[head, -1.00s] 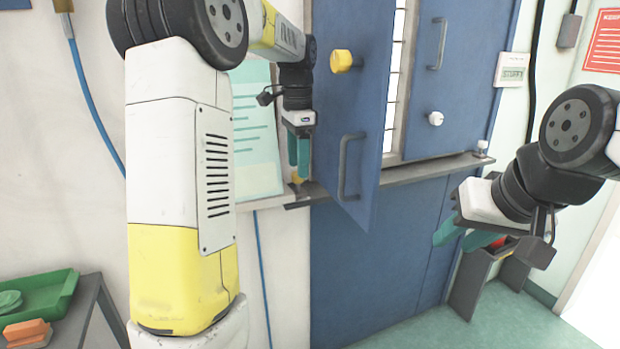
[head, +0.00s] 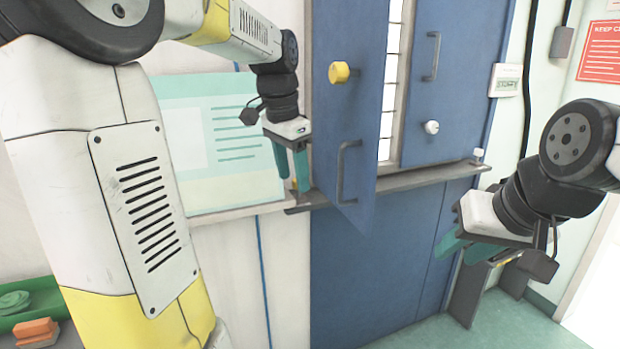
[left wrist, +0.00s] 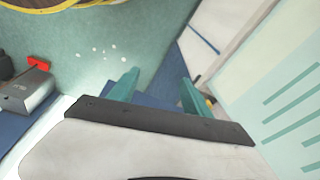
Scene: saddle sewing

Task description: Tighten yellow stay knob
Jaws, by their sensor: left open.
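A small yellow knob (head: 294,184) shows low behind the fingers of my left gripper (head: 293,178), by the left end of the grey ledge. In the left wrist view a bit of yellow (left wrist: 210,101) lies just beyond the right finger; most of it is hidden. My left gripper also shows there (left wrist: 158,88), with its teal fingers wide apart and nothing between them. A larger round yellow knob (head: 339,72) sits high on the blue door leaf (head: 352,110), right of my left gripper. My right gripper (head: 466,250) hangs at the right, fingers apart and empty.
The grey ledge (head: 420,178) runs below the blue doors. The swung-out leaf has a dark handle (head: 346,172). A white knob (head: 431,127) is on the right leaf.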

